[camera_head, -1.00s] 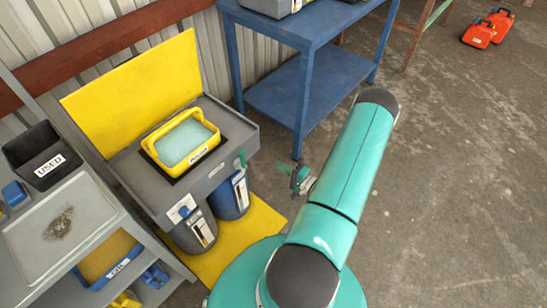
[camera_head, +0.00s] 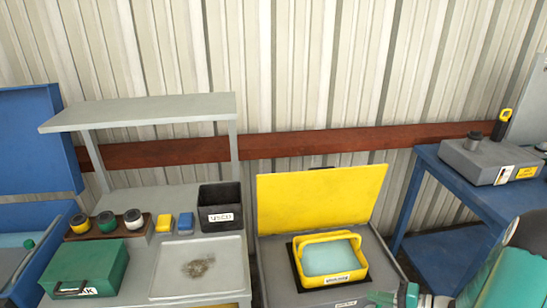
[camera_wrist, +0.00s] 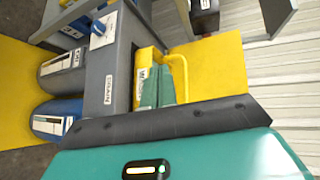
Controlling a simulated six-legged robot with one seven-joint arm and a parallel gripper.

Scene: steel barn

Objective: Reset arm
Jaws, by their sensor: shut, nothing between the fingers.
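My gripper (camera_head: 384,297) shows at the bottom edge of the head view, in front of the grey wash station (camera_head: 275,270). Its green fingers (camera_wrist: 157,92) also show in the wrist view, close together with nothing held. My teal arm fills the lower right corner of the head view. The yellow basket (camera_head: 361,270) with a pale blue inside sits in the wash station, and the gripper is in front of it to the right, apart as far as I can tell. In the wrist view, part of the yellow basket (camera_wrist: 180,68) shows behind the fingers.
A grey shelf unit (camera_head: 155,190) on the left bears a black USED bin (camera_head: 220,219), a green box (camera_head: 85,268) and a grey tray (camera_head: 165,282). A blue table (camera_head: 450,180) on the right bears a grey device (camera_head: 485,162). The corrugated wall closes off the back.

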